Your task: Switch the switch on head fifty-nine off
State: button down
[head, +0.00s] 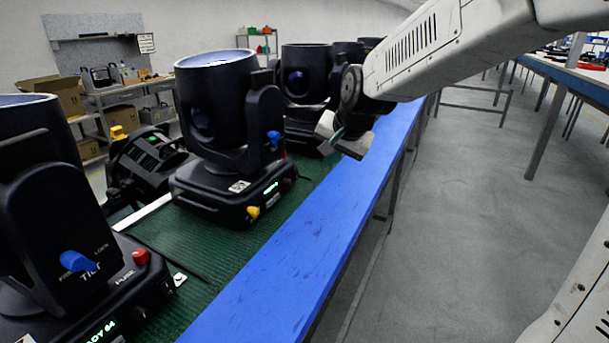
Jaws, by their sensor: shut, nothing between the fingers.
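Several black moving heads stand in a row on a green-topped bench. The nearest head (50,200) at left is cut by the frame; its green display ends in 64. It has a blue tilt knob (78,262) and a red knob (140,257). The middle head (215,110) has a blue knob (274,138), a yellow knob (253,212) and a small green display (270,188) too small to read. A further head (305,75) stands behind it. I cannot tell which is fifty-nine, and no switch is clear. My gripper (340,140) is shut and empty, right of the middle head.
A blue bench edge (290,260) runs along the front of the green top (210,265). Another black fixture (145,165) lies behind the row. Clear grey floor (450,200) lies to the right, with another bench (570,75) at far right.

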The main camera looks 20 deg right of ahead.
aim_at(296, 173)
jog(key=shift+w, duration=0.55)
jog(key=shift+f, duration=0.1)
jog(key=x, duration=0.9)
jog(key=shift+w+f, duration=0.2)
jog(key=shift+f, duration=0.15)
jog(key=shift+w+a+f, duration=0.15)
jog(key=shift+w+a, duration=0.4)
jog(key=shift+w, duration=0.05)
jog(key=shift+w+a+f, duration=0.15)
jog(key=shift+w+a, duration=0.4)
jog(key=shift+w, duration=0.1)
jog(key=shift+w+a, duration=0.25)
jog(key=shift+w, duration=0.05)
